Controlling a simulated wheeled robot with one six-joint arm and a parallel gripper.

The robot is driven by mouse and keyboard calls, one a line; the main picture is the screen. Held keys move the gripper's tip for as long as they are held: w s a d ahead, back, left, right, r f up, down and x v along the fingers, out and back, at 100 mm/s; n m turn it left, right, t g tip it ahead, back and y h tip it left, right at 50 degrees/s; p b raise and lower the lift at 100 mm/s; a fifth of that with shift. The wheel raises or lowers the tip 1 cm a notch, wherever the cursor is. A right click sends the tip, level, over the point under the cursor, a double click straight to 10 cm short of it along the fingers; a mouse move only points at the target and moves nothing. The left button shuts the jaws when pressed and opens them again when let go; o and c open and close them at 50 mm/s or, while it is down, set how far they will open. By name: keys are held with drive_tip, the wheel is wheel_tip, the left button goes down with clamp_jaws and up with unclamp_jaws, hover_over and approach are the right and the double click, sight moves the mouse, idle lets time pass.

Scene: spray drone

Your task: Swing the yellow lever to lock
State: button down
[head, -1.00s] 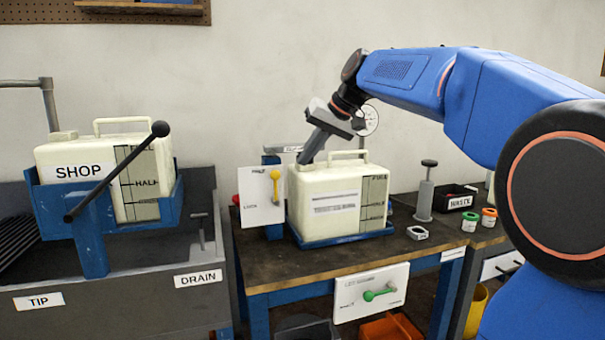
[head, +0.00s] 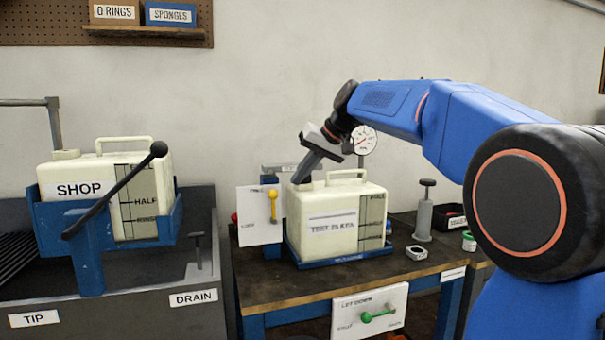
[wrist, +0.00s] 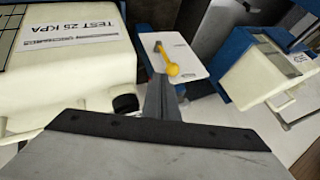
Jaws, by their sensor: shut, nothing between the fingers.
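The yellow lever (head: 273,205) stands about upright on a white panel (head: 250,222) left of the cream tank. The panel has a word near its top and another at lower left, both too blurred to read surely. In the wrist view the lever (wrist: 168,60) shows its round knob nearest me. My gripper (head: 297,181) is shut and empty, pointing down at the tank's upper left corner, right of the lever. In the wrist view its fingers (wrist: 162,98) end just below the knob in the picture. I see no clear contact; the depth gap is hard to judge.
The cream tank (head: 337,232), labelled TEST 25 KPA, stands close beside the lever. A LET DOWN panel (head: 369,312) with a green lever hangs at the bench front. The SHOP tank (head: 85,172) with a black bar is at left. A gauge (head: 363,141) is behind my gripper.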

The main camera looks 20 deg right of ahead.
sight(274, 193)
drive_tip(key=x, duration=0.6)
drive_tip(key=shift+f, duration=0.25)
drive_tip(key=shift+a, duration=0.2)
drive_tip(key=a+h, duration=0.1)
drive_tip(key=a+r+n+h, duration=0.1)
drive_tip(key=a+h, duration=0.1)
drive_tip(key=shift+a, duration=0.3)
drive_tip(key=a+f+n+h, duration=0.2)
drive_tip(key=a+f+h, duration=0.2)
drive_tip(key=a+h, duration=0.4)
drive_tip(key=shift+a+h, duration=0.3)
drive_tip(key=shift+h, duration=0.2)
drive_tip(key=shift+f, duration=0.2)
idle(0.3)
wheel_tip(274, 193, up, 10)
drive_tip(key=shift+r, duration=0.2)
idle(0.4)
